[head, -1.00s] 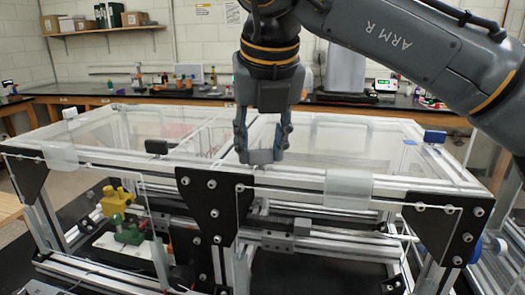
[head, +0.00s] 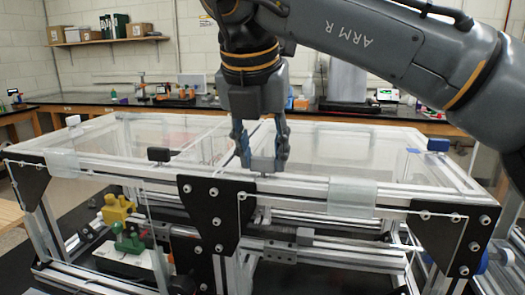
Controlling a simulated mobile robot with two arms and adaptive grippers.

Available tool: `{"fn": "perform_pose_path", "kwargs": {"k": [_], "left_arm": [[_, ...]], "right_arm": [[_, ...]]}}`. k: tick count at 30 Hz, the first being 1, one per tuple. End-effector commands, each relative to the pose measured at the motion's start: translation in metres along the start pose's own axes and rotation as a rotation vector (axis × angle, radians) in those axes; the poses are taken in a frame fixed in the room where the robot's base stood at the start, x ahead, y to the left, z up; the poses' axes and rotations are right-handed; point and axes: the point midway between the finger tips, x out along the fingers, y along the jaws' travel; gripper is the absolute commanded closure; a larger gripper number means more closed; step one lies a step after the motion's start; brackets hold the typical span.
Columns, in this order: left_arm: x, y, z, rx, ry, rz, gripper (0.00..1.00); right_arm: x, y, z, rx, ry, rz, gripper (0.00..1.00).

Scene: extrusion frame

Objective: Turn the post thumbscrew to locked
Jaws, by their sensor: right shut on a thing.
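My right gripper (head: 262,155) points down at the top front rail of the extrusion frame (head: 310,188), just right of the middle post's black plate (head: 212,212). Its fingers are shut on a small grey piece (head: 262,164), which looks like the post thumbscrew. The fingers hide its sides, so its lock position cannot be read. My left gripper is not in view.
Clear panels cover the frame's top. Black knobs (head: 158,154) and a blue knob (head: 438,145) stand on it. A yellow part (head: 117,208) and a green part (head: 130,238) sit inside at left. A bench (head: 60,99) runs behind.

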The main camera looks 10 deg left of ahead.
Motion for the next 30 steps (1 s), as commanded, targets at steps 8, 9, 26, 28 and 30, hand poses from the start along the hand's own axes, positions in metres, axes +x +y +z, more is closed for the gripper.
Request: {"fn": "perform_pose_path", "kwargs": {"k": [8,9,26,28,30], "left_arm": [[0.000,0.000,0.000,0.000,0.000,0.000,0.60],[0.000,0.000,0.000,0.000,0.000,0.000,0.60],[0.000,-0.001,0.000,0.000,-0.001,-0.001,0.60],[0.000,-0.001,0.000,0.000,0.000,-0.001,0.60],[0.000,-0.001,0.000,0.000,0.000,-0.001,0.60]], "right_arm": [[-0.001,0.000,0.001,0.004,-0.002,0.001,0.48],[-0.001,0.000,0.001,0.003,-0.002,0.001,0.40],[-0.032,0.000,0.001,0.003,-0.005,0.001,0.40],[-0.048,0.001,0.000,0.002,-0.005,0.002,0.40],[-0.064,0.000,0.001,0.004,-0.005,0.001,0.40]]}}
